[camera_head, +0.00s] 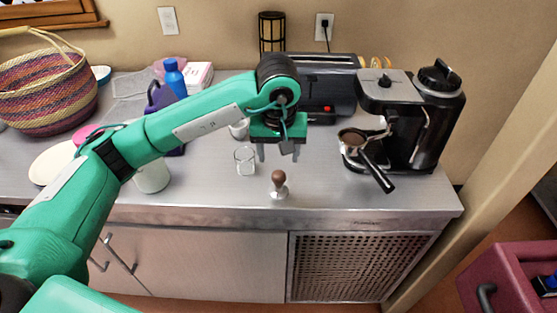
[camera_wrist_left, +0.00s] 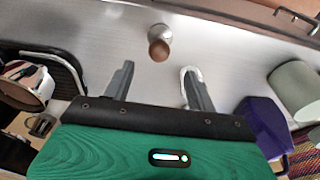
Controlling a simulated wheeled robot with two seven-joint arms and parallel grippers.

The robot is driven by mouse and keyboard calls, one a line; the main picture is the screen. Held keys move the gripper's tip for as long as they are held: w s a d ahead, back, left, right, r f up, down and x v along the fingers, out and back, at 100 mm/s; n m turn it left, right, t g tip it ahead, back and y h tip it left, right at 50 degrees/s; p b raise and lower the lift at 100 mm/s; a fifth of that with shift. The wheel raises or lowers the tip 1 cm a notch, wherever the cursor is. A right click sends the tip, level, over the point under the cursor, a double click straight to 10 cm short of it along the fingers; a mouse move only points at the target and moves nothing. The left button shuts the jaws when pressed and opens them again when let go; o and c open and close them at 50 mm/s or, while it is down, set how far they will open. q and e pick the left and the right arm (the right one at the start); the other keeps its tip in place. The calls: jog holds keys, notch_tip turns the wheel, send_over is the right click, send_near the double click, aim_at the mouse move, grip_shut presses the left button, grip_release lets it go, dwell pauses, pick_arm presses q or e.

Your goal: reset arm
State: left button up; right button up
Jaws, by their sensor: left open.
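My left arm is green and reaches in from the left over the counter in the head view. Its gripper (camera_head: 279,152) is open and empty, above the counter. In the left wrist view the two fingers of the gripper (camera_wrist_left: 157,85) stand apart with nothing between them. A coffee tamper (camera_head: 279,184) with a brown knob stands near the counter's front edge, just below the fingers and apart from them; it also shows in the left wrist view (camera_wrist_left: 159,48). My right gripper is not in either view.
A coffee machine (camera_head: 385,95) with a portafilter (camera_head: 376,170) stands to the right. A clear glass (camera_head: 245,160) stands left of the tamper. A toaster (camera_head: 328,90), blue bottle (camera_head: 174,78) and woven basket (camera_head: 45,90) are at the back. The front counter strip (camera_head: 330,195) is mostly free.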

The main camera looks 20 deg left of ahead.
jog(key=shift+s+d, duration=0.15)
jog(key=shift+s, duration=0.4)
